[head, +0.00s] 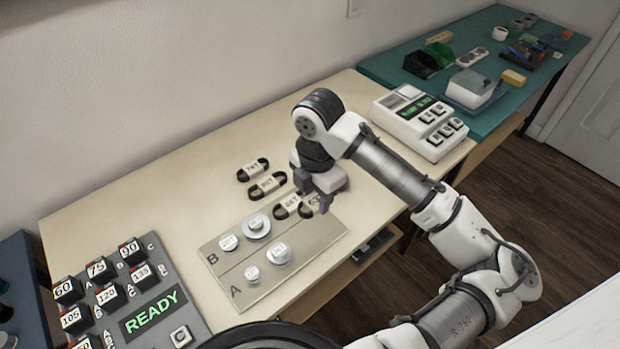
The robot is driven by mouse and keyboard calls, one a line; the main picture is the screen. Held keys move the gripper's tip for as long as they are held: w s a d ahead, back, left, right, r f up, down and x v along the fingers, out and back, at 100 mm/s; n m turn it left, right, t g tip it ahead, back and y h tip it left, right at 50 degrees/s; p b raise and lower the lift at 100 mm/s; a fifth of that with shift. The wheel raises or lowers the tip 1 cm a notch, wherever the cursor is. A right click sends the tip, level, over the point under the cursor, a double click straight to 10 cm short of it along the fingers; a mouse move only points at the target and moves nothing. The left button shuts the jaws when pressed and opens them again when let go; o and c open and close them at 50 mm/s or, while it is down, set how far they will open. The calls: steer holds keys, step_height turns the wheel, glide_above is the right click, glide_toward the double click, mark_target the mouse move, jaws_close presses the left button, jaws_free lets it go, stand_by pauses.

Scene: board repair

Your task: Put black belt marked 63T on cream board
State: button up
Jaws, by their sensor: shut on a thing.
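The cream board (222,278) lies near the front of the table, with rows marked A and B and several pale round pulleys on it. My gripper (316,204) is shut on a black belt (308,210) at the board's far right edge. The belt is partly hidden by the fingers; its tag seems to begin with 6, and the rest cannot be read. I cannot tell whether it is lifted or still touches the table. Just left of it lies another tagged black belt (289,205). Two more tagged belts, one upper (252,169) and one lower (267,185), lie behind.
A grey panel (155,300) with numbered black blocks and a green READY display stands at the front left. A white keypad device (418,122) sits at the table's right end. A teal bench (400,65) with bins and boxes is beyond. The table's left back is clear.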

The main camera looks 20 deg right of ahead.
mark_target(316, 231)
steer(key=shift+s+f, duration=0.25)
steer(key=shift+f, duration=0.05)
step_height(316, 231, down, 8)
steer(key=b, duration=0.7)
steer(key=shift+f, duration=0.25)
steer(key=shift+f+b, duration=0.5)
steer(key=o, duration=1.1)
steer(key=shift+c, duration=0.2)
steer(key=shift+r, duration=0.1)
step_height(316, 231, up, 14)
steer(key=shift+f, duration=0.15)
